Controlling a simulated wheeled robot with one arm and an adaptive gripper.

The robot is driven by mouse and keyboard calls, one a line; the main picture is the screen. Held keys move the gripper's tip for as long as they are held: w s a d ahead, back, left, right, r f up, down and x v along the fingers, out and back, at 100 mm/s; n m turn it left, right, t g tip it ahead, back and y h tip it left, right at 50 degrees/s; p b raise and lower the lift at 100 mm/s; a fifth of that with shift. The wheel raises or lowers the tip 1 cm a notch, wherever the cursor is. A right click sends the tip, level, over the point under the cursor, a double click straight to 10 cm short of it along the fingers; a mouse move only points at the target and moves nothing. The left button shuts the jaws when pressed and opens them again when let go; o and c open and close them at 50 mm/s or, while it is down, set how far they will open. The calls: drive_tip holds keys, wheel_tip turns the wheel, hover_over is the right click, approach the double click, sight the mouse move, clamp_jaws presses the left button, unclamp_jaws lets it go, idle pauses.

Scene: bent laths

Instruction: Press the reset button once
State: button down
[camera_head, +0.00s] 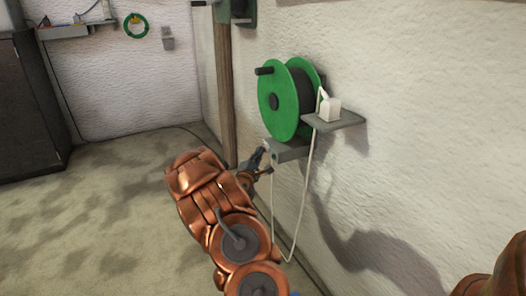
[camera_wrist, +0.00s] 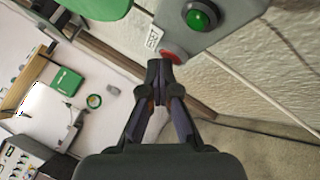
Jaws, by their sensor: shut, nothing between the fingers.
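The red reset button (camera_wrist: 171,56) shows in the wrist view at the lower end of a grey box, partly hidden by my fingertips. My gripper (camera_wrist: 160,68) is shut and empty, its tips right at the red button; I cannot tell whether they touch it. A small white label (camera_wrist: 154,38) is beside the button, its print hard to read. A green domed button or lamp (camera_wrist: 202,16) is farther along the same box. In the head view the grey box (camera_head: 291,151) is on the wall under the reel, with my gripper (camera_head: 260,157) at its left end.
A green cable reel (camera_head: 285,100) is mounted just above the box. A small shelf (camera_head: 342,121) beside it holds a white plug piece (camera_head: 329,105), and a white cable (camera_head: 305,185) hangs below in a loop. A wooden post (camera_head: 226,95) stands behind. The floor at left is clear.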

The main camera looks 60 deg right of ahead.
drive_tip(key=shift+w+a, duration=0.1)
drive_tip(key=shift+a, duration=0.05)
drive_tip(key=shift+w+a+p, duration=0.35)
drive_tip(key=shift+a+p, duration=0.15)
drive_tip(key=shift+a, duration=0.1)
drive_tip(key=shift+w+a+p, duration=0.6)
drive_tip(key=shift+w+a, duration=0.1)
drive_tip(key=shift+a, duration=0.35)
drive_tip(key=shift+w+a+p, duration=0.6)
drive_tip(key=shift+w+a, duration=0.1)
drive_tip(key=shift+a, duration=0.35)
